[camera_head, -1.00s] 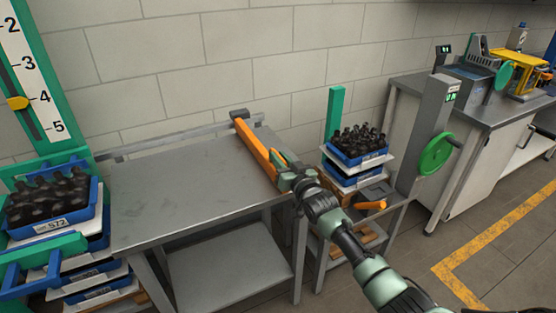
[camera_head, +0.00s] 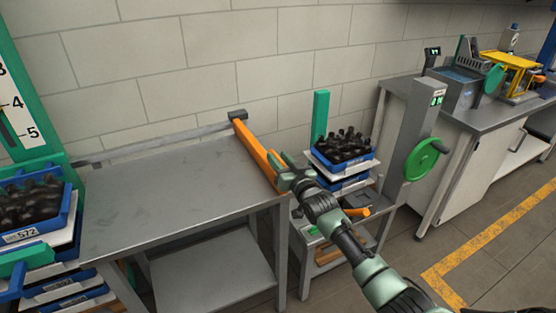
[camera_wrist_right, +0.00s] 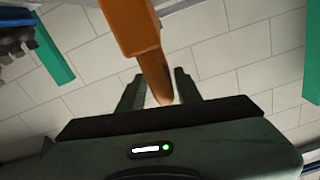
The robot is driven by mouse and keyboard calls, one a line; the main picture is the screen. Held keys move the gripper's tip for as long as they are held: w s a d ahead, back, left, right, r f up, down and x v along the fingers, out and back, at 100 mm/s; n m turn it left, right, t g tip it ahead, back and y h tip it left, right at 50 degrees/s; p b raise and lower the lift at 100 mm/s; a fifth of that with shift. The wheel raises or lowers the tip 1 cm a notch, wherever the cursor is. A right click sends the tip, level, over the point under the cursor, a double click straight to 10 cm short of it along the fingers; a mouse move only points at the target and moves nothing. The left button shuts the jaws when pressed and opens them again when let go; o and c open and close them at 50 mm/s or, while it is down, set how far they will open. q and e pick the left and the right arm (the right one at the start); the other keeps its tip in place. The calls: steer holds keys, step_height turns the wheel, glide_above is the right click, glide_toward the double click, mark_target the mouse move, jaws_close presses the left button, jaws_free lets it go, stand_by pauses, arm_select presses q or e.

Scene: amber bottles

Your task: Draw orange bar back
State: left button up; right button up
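The orange bar (camera_head: 254,147) lies along the right end of the grey table, joined to a dark block on the rail at the wall. My right gripper (camera_head: 281,170) is at the bar's near end. In the right wrist view, the bar (camera_wrist_right: 138,30) comes down from the top and its narrow end sits between the two fingers (camera_wrist_right: 158,88). The fingers are apart, with gaps showing on both sides of the bar. My left gripper is not in view.
The grey table (camera_head: 170,185) top is bare. Blue crates of dark bottles stand at the left (camera_head: 35,205) and right of the table (camera_head: 345,148). A green handwheel (camera_head: 421,160) is on a grey post farther right. The rail (camera_head: 165,146) runs along the wall.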

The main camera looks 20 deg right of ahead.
steer(key=shift+s, duration=0.1)
steer(key=shift+s+f, duration=0.15)
steer(key=shift+s, duration=0.1)
steer(key=s+b, duration=0.1)
steer(key=s, duration=0.6)
steer(key=shift+d, duration=0.25)
steer(key=shift+s, duration=0.1)
